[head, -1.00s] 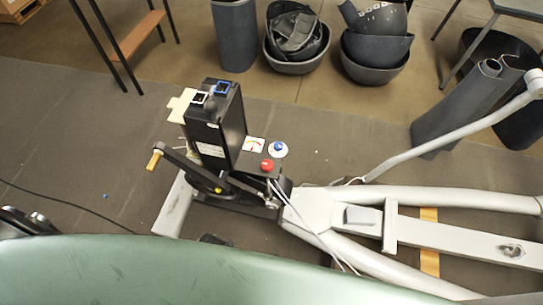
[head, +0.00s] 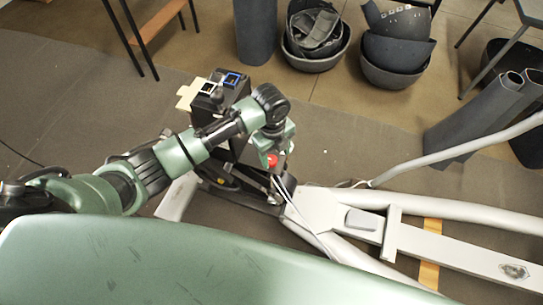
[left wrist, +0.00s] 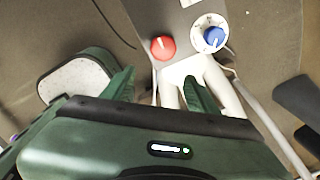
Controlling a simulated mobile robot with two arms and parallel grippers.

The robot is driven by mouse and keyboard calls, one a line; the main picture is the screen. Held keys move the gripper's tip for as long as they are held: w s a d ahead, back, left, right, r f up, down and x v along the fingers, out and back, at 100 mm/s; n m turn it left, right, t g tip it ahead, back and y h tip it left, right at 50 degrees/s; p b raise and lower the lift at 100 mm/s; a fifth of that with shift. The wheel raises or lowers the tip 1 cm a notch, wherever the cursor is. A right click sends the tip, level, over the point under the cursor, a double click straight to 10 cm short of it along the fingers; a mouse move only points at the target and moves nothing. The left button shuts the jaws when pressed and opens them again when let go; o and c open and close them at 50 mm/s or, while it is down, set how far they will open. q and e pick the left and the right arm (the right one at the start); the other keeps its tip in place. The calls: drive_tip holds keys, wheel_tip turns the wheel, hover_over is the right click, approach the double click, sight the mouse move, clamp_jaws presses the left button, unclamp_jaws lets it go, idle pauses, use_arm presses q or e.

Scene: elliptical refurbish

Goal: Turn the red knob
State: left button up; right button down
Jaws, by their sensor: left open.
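The red knob (head: 272,160) sits on the small grey panel beside the black box of the elliptical, just below my left gripper (head: 276,150) in the head view. In the left wrist view the red knob (left wrist: 163,48) is at the top centre, with a light pointer mark on it. My left gripper (left wrist: 165,88) is open, its two green fingers apart and pointing toward the panel. The knob appears ahead of the fingertips, and nothing is between them but the view of the frame behind. My right gripper is not in view.
A blue knob (left wrist: 213,38) on a white dial stands right of the red knob. The black box (head: 236,92) rises beside the panel. Grey frame tubes (head: 440,200) run to the right.

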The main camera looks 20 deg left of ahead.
sight(271, 160)
use_arm(q)
drive_tip(key=shift+w+a+r+m+y, duration=0.4)
drive_tip(key=shift+w+a+r+m, duration=0.5)
drive_tip(key=shift+w+m, duration=0.1)
drive_tip(key=shift+f, duration=0.2)
wheel_tip(271, 160, down, 7)
drive_tip(key=shift+f, duration=0.1)
clamp_jaws()
